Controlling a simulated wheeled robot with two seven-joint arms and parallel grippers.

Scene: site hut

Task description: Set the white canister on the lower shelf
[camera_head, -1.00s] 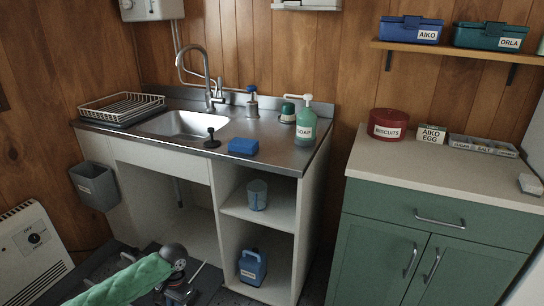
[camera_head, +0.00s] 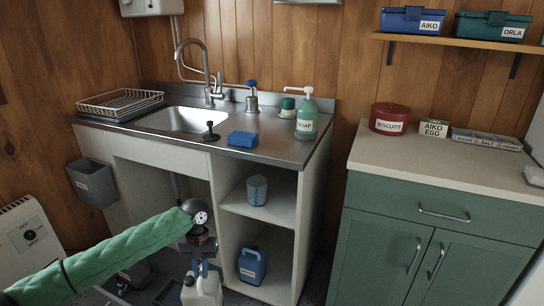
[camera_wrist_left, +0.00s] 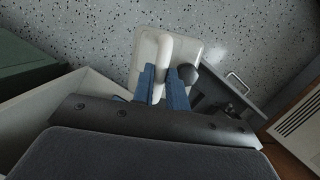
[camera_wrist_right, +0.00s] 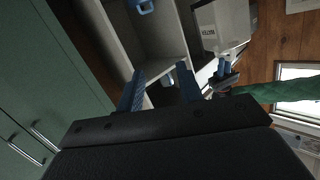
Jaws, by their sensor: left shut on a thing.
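The white canister (camera_head: 203,291) hangs at the bottom edge of the head view, in front of the sink unit and left of its open shelves. My left gripper (camera_head: 203,268) is shut on its handle; the canister also shows in the left wrist view (camera_wrist_left: 148,48), above the speckled floor, with a dark cap beside the fingers. The right wrist view shows its labelled side (camera_wrist_right: 215,28). The lower shelf (camera_head: 272,291) is the bottom board of the open compartment. My right gripper (camera_wrist_right: 160,88) is open and empty, visible only in its own wrist view.
A blue jug (camera_head: 252,266) stands on the lower shelf. The upright panel (camera_head: 225,240) bounds the compartment's left side. A green cabinet (camera_head: 400,235) stands to the right. A grey bin (camera_head: 91,183) hangs at left.

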